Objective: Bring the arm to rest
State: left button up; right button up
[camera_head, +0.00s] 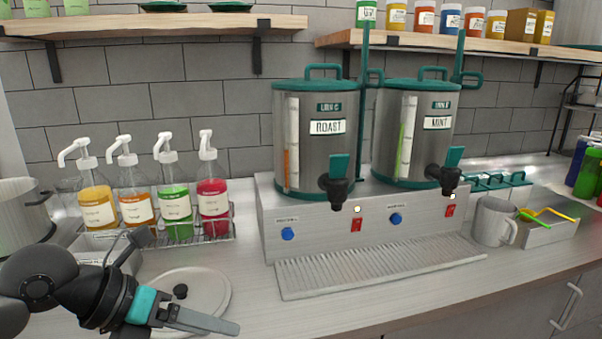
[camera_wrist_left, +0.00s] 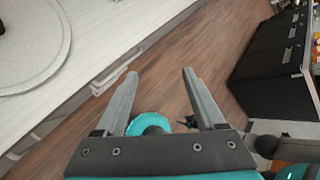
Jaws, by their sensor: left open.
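My left gripper (camera_head: 205,322) is at the lower left of the head view, over the counter's front part, in front of a round pale lid with a black knob (camera_head: 180,291). In the left wrist view its two grey fingers (camera_wrist_left: 158,88) stand apart with nothing between them. Beyond them I see the wooden floor (camera_wrist_left: 190,45). The lid's round edge also shows at the upper left of that view (camera_wrist_left: 45,75). My right gripper is not in the head view.
Pump bottles (camera_head: 175,205) stand in a wire rack behind the gripper. Two urns, ROAST (camera_head: 310,155) and MINT (camera_head: 415,150), sit on a metal base with a drip tray (camera_head: 380,268). A metal mug (camera_head: 492,222) is at the right. A dark cabinet (camera_wrist_left: 270,70) stands across the floor.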

pick_arm(q)
jog(key=s+d+r+h, duration=0.2)
jog(key=d+r+h, duration=0.25)
jog(key=d, duration=0.25)
jog(key=w+a+r+n+t+h, duration=0.1)
jog(key=w+r+n+t+h, duration=0.25)
jog(key=r+n+t, duration=0.75)
jog(key=w+a+f+n+t+y, duration=0.2)
jog(key=a+f+n+t+y, duration=0.5)
jog(key=n+y, duration=0.6)
jog(key=s+a+f+n+g+y, duration=0.2)
jog(key=a+f+n+g+y, duration=0.35)
jog(key=f+n, duration=0.5)
jog(key=s+d+f+n+g+h, duration=0.35)
jog(key=s+f+g, duration=1.05)
jog(key=s+f, duration=0.55)
notch_tip(320, 180, down, 24)
jog(key=s+y+b, duration=0.1)
jog(key=s+b, duration=0.1)
jog(key=s+a+f+m+g+b, duration=0.1)
jog(key=s+a+f+g, duration=0.1)
jog(key=s+f, duration=1.2)
jog(key=shift+s+a+f, duration=0.25)
jog(key=shift+s, duration=0.45)
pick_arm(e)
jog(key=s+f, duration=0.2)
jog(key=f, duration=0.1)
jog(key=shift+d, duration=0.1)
